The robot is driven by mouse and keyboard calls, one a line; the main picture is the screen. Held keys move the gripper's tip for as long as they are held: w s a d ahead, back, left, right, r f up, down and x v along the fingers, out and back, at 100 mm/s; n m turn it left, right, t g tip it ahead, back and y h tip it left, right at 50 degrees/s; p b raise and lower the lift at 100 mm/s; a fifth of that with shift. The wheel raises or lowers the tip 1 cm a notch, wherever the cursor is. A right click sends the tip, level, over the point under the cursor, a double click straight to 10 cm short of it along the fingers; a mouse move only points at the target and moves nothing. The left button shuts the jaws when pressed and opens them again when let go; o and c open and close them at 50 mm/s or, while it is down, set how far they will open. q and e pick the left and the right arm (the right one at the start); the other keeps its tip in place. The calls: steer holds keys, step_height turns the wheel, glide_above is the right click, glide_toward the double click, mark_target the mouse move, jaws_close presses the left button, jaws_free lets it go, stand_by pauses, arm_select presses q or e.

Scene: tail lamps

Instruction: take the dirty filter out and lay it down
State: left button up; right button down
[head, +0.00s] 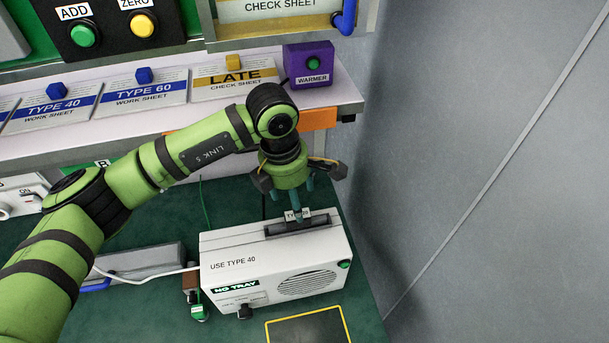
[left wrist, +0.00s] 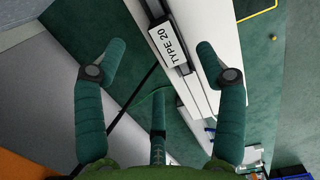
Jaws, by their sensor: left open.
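A white box unit (head: 235,245) marked "USE TYPE 40" and "NO TRAY" stands on the green bench. A dark slot (head: 285,230) runs along its top. A filter tab (head: 291,214) stands in the slot; in the left wrist view the tab (left wrist: 167,45) reads "TYPE 20". The filter's body is hidden inside the unit. My left gripper (head: 301,197) hangs fingers down just above the slot, open and empty. In the left wrist view its fingers (left wrist: 160,70) spread around the tab without closing on it. My right gripper is not in view.
A yellow-edged dark pad (head: 308,328) lies in front of the unit. A grey wall (head: 470,170) rises to the right. Behind is a shelf (head: 120,122) with work sheets and a purple warmer (head: 309,66). A white cable (head: 150,273) runs left from the unit.

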arm_select(q)
steer(key=shift+s+a+f+p, duration=0.1)
steer(key=shift+s+f+p, duration=0.2)
steer(key=shift+f, duration=0.2)
steer(key=shift+s+a+f+p, duration=0.1)
steer(key=shift+s+f+p, duration=0.1)
steer(key=shift+f+p, duration=0.25)
steer(key=f, duration=0.2)
steer(key=d+f+p, duration=0.1)
steer(key=f, duration=0.1)
steer(key=shift+w, duration=0.4)
steer(key=shift+a, duration=0.1)
steer(key=shift+s, duration=0.1)
